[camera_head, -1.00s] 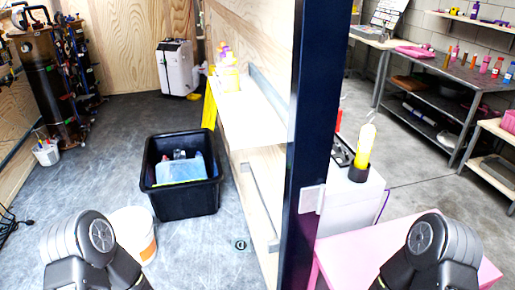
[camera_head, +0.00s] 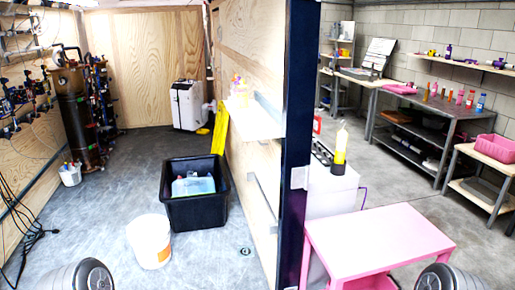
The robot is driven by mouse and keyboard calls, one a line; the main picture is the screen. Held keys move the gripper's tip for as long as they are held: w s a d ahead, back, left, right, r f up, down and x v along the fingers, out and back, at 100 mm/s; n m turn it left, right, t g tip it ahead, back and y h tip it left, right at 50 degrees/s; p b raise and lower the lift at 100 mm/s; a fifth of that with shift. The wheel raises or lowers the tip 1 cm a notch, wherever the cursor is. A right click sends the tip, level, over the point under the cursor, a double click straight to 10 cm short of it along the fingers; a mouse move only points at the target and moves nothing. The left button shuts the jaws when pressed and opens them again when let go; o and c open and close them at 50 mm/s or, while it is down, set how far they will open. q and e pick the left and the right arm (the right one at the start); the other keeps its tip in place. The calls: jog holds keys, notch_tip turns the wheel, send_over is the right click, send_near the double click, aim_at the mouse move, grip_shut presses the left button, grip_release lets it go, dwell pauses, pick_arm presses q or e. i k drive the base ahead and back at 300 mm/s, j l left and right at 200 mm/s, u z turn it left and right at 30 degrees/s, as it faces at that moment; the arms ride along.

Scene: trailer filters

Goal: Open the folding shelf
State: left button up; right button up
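A light wooden shelf (camera_head: 252,118) sticks out from the plywood wall on the left side of the dark post, with small yellow and purple items (camera_head: 240,90) on it. Lower on the same wall is a plywood panel (camera_head: 250,168) with a grey metal strip (camera_head: 263,203) along it. I cannot tell for sure which of these is the folding shelf or whether the lower panel lies flat. Only rounded links of my two arms show at the bottom edge. Neither gripper is in view.
A dark upright post (camera_head: 297,130) splits the view. A black tub (camera_head: 195,210) and white bucket (camera_head: 149,243) stand on the floor left of the wall. A pink table (camera_head: 375,236) and white cabinet (camera_head: 333,187) stand right of the post.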

aim_at(266, 152)
jog(key=z, duration=2.55)
jog(key=k+j, duration=0.1)
jog(key=j, duration=0.45)
jog(key=k+j, duration=0.15)
jog(key=j, duration=0.4)
jog(key=k+j, duration=0.1)
jog(key=j, duration=0.5)
jog(key=k+j, duration=0.1)
jog(key=j, duration=0.45)
jog(key=k+j, duration=0.15)
jog(key=j, duration=0.4)
jog(key=k+j, duration=0.1)
jog(key=j, duration=0.45)
jog(key=k+j, duration=0.1)
jog(key=j, duration=0.45)
jog(key=k+j, duration=0.15)
jog(key=j, duration=0.4)
